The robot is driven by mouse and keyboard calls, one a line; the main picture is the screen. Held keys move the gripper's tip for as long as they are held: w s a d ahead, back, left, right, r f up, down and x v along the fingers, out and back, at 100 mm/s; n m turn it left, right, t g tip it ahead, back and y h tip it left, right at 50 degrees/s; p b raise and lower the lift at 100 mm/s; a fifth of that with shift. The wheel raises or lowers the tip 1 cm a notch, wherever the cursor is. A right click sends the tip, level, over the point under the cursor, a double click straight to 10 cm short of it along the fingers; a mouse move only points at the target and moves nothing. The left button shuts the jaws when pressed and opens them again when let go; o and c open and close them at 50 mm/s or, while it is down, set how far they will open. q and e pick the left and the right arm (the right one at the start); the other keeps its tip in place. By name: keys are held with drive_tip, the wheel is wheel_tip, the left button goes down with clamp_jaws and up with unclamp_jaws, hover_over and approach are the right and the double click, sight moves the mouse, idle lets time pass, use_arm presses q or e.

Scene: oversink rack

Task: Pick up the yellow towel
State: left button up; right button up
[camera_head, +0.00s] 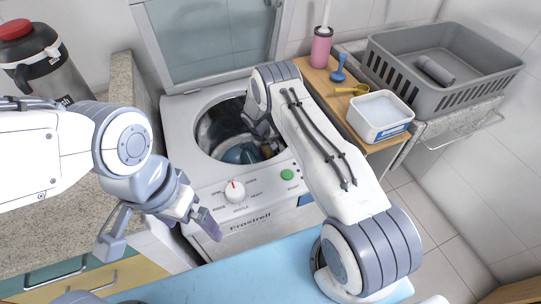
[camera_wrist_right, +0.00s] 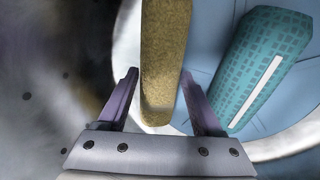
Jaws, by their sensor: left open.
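The yellow towel (camera_wrist_right: 166,50) is a tan-yellow roll in the right wrist view, upright in the picture, with its near end between the fingers of my right gripper (camera_wrist_right: 160,72). The fingers stand apart; a small gap shows at the left finger, and I cannot tell whether the right finger touches the towel. In the head view, a small yellowish patch of the towel (camera_head: 268,150) shows inside the washing machine's drum, and my right arm reaches into the opening, hiding part of it. My left gripper (camera_head: 160,236) is open and empty in front of the machine.
A teal patterned roll (camera_wrist_right: 264,65) lies beside the towel in the drum. The washing machine (camera_head: 262,205) is open at the top. On the right, a white tub (camera_head: 380,112) stands on a wooden board, with a grey basket (camera_head: 400,72) beyond. A dark jug (camera_head: 45,65) stands left.

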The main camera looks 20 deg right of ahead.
drive_tip(key=c, duration=0.4)
drive_tip(key=shift+r, duration=0.15)
